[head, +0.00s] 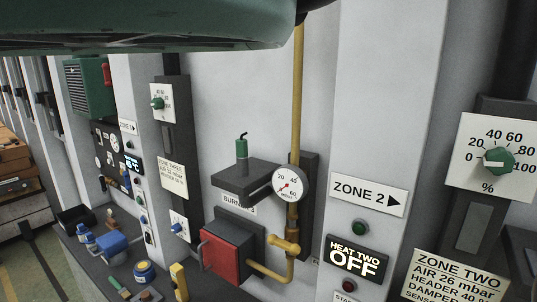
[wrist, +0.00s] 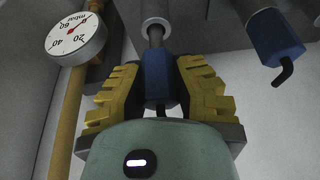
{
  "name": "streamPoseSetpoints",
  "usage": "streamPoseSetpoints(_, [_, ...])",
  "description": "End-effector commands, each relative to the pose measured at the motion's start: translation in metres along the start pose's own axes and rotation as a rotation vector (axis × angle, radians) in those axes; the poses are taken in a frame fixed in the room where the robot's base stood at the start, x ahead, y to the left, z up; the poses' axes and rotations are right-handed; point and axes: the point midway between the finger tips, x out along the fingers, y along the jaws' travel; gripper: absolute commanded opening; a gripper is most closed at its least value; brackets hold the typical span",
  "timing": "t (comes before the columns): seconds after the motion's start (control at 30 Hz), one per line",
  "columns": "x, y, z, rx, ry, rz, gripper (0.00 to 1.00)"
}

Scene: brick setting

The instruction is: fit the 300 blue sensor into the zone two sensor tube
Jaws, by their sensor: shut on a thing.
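My gripper (wrist: 157,92) shows in the wrist view with its yellow ribbed fingers shut on a blue sensor (wrist: 156,80). The sensor has a blue body and a grey rod (wrist: 155,36) that points away from my gripper. The rod's far end lines up with a pale round tube mouth (wrist: 157,21). I cannot tell how far the rod is inside it. No number shows on the sensor. In the head view, a ZONE 2 sign (head: 369,194) and a ZONE TWO plate (head: 452,281) mark the right side. My gripper and the held sensor do not show there.
Another blue part with a bent black cable (wrist: 276,38) hangs to the right in the wrist view. A round gauge (wrist: 77,38) and yellow pipe (wrist: 67,120) stand left. In the head view, a red-fronted burner box (head: 221,258) and a cluttered bench (head: 112,262) are lower left.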

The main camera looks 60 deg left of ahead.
Motion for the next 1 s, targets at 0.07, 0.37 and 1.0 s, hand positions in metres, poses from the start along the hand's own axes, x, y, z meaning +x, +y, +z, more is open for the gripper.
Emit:
streamPoseSetpoints(0.07, [0.004, -0.001, 0.001, -0.003, 0.000, -0.001, 0.00])
streamPoseSetpoints(0.37, [0.012, -0.001, 0.004, -0.003, 0.000, -0.001, 0.00])
streamPoseSetpoints(1.0, [0.029, -0.001, 0.011, -0.003, 0.000, -0.001, 0.00])
